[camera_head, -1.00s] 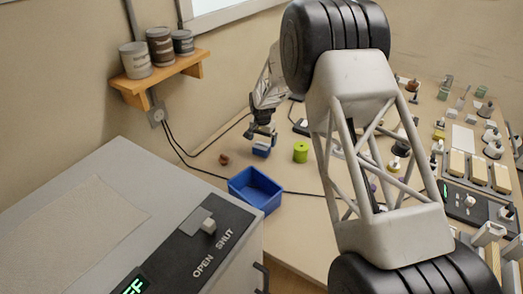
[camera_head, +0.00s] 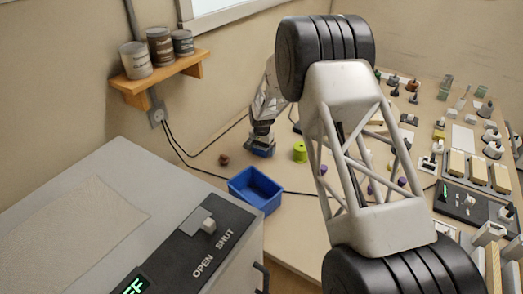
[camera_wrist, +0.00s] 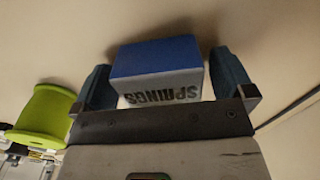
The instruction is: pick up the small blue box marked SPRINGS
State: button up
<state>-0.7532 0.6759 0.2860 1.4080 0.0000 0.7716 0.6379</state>
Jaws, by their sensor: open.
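The small blue box marked SPRINGS (camera_wrist: 158,62) sits between the two fingers of my gripper (camera_wrist: 165,88) in the wrist view. Its top is blue and its pale side carries the lettering, which appears upside down. The fingers stand on either side of the box, with a gap visible at the right finger; contact at the left is hard to tell. My gripper is open. In the head view, my gripper (camera_head: 260,142) is down over the box (camera_head: 259,152) on the bench, hiding much of it.
A lime green spool (camera_head: 300,152) stands just right of the box, and it also shows in the wrist view (camera_wrist: 42,117). An open blue bin (camera_head: 256,188) is in front. A small brown object (camera_head: 224,159) lies left. A black cable runs along the bench.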

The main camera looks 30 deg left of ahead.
jog(key=shift+f, duration=0.1)
dwell(0.5)
jog(key=c, duration=1)
